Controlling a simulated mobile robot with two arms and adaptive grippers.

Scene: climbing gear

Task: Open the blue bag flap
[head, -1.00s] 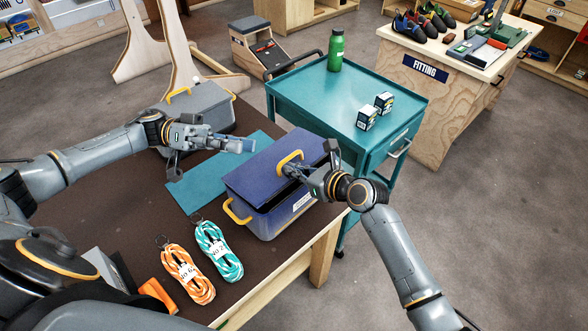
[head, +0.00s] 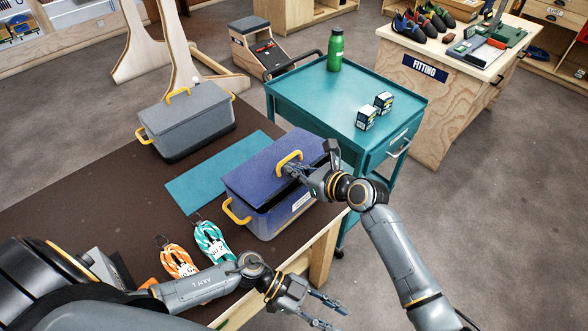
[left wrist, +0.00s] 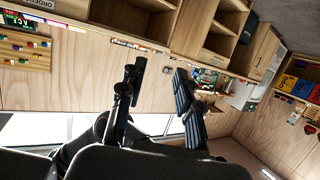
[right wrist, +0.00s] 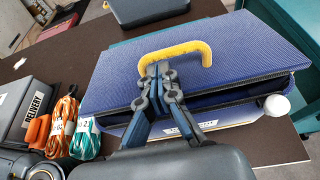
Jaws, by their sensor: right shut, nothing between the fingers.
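The blue bag (head: 275,218) stands on the brown table. Its flap (head: 255,170) lies over the top, with a yellow handle (head: 289,158) on it and a narrow dark gap under its near edge in the right wrist view. My right gripper (head: 290,169) is shut and empty, its fingertips at the flap beside the yellow handle; in the right wrist view the fingertips (right wrist: 160,72) overlap the handle's left end, and I cannot tell whether they touch. My left gripper (head: 330,312) is open and empty past the table's front edge; its fingers are spread in the left wrist view (left wrist: 155,85).
A grey bag (head: 185,120) stands behind on the table, with a teal mat (head: 205,182) between the bags. Rope coils (head: 213,243) lie at the front, partly hidden by my left arm. A teal cart (head: 300,95) with a green bottle (head: 336,50) stands behind right.

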